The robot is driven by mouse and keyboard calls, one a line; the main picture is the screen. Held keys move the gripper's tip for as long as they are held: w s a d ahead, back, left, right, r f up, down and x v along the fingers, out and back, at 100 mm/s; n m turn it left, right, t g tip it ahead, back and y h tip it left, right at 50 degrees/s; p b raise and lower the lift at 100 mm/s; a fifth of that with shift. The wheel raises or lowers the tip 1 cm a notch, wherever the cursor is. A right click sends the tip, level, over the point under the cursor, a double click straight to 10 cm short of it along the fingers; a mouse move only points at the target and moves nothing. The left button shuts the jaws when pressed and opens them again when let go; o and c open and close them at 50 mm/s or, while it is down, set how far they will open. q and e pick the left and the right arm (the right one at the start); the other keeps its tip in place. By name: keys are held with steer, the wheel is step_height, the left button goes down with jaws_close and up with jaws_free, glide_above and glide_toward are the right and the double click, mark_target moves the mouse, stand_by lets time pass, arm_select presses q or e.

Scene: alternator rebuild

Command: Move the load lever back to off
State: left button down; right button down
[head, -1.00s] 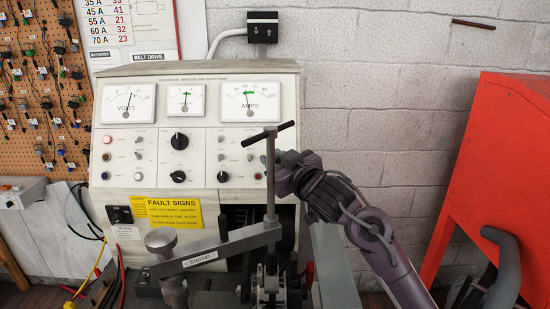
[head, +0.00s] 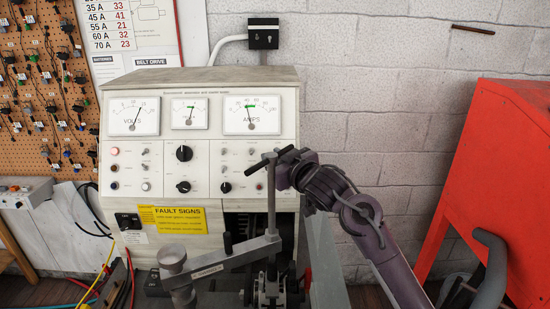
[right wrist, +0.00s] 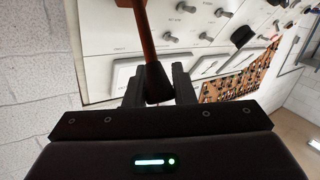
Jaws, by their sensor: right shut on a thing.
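The load lever (right wrist: 148,45) shows in the right wrist view as a reddish-brown rod with a dark end. My right gripper (right wrist: 157,88) is shut on that dark end, with one finger on each side. In the head view my right gripper (head: 276,170) is at the lower right of the test bench panel (head: 226,150), behind the grey T-handle (head: 270,165). The lever itself is hidden there by the T-handle and the gripper. The amps meter (head: 252,115) has its needle near the middle of the scale. My left gripper is not in view.
A clamp with a long grey swing arm (head: 222,258) and a round knob (head: 171,257) stands in front of the bench, close to my right gripper. A red cabinet (head: 500,160) stands at the right. Cables lie at the lower left.

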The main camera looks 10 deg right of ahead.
steer(key=shift+w+d+r, duration=0.15)
steer(key=shift+w+d, duration=0.05)
stand_by(0.4)
steer(key=c, duration=1.4)
jaws_free()
steer(key=shift+w, duration=0.1)
steer(key=shift+o, duration=1.1)
steer(key=shift+w+d+f, duration=0.1)
steer(key=shift+w+f, duration=0.05)
steer(key=shift+f, duration=0.1)
steer(key=shift+s, duration=0.3)
steer(key=b+v, duration=0.2)
steer(key=v, duration=0.5)
steer(key=shift+d, duration=0.1)
